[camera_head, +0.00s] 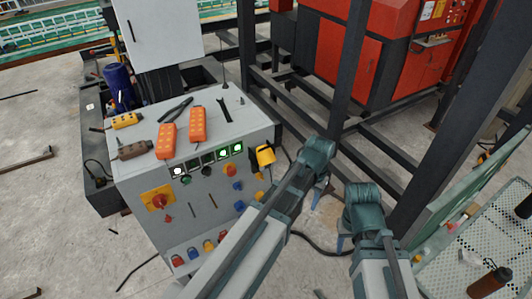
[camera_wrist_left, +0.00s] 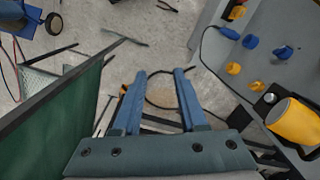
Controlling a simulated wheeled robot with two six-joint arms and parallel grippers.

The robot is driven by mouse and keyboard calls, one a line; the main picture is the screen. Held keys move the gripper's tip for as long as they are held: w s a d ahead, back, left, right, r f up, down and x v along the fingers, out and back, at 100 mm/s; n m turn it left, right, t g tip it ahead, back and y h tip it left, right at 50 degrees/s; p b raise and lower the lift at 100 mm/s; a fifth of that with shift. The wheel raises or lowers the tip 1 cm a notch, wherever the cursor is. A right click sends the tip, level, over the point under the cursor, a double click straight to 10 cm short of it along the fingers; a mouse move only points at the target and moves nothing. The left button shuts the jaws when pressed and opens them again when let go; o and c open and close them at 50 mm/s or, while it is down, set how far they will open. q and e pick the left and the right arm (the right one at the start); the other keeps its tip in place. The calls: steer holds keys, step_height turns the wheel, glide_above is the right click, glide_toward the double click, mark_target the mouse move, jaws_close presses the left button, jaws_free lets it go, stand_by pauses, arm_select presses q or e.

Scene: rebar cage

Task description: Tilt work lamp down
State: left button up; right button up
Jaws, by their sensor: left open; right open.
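The work lamp (camera_head: 265,155) is a small yellow housing on a dark bracket at the right edge of the grey control cabinet (camera_head: 190,205). In the left wrist view the lamp (camera_wrist_left: 294,121) is a yellow cylinder at the right edge, partly cut off. My left gripper (camera_head: 318,195) is to the right of the lamp, apart from it, pointing down. In the left wrist view its two blue fingers (camera_wrist_left: 160,75) are spread with nothing between them but floor and a cable. My right gripper (camera_head: 345,242) is further right and lower, mostly hidden behind its wrist, with nothing visible in it.
Two orange pendant controls (camera_head: 198,125), yellow connectors (camera_head: 126,120) and pliers (camera_head: 176,109) lie on the cabinet top. Dark steel posts (camera_head: 350,70) stand behind my grippers. A green-edged perforated bench (camera_head: 490,245) is at right. A black cable (camera_head: 310,245) lies on the floor.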

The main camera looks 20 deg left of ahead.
arm_select(q)
steer(key=w+a+f+n+h+b, duration=0.1)
steer(key=a+f+n+h+b, duration=0.25)
steer(key=n, duration=0.25)
steer(key=n+t+h+b, duration=0.8)
steer(key=n+t+b, duration=0.65)
steer(key=n, duration=0.95)
glide_toward(265, 148)
steer(key=shift+y, duration=0.25)
steer(key=x, duration=1)
steer(key=shift+w+f+p, duration=0.1)
steer(key=shift+p, duration=0.25)
jaws_close()
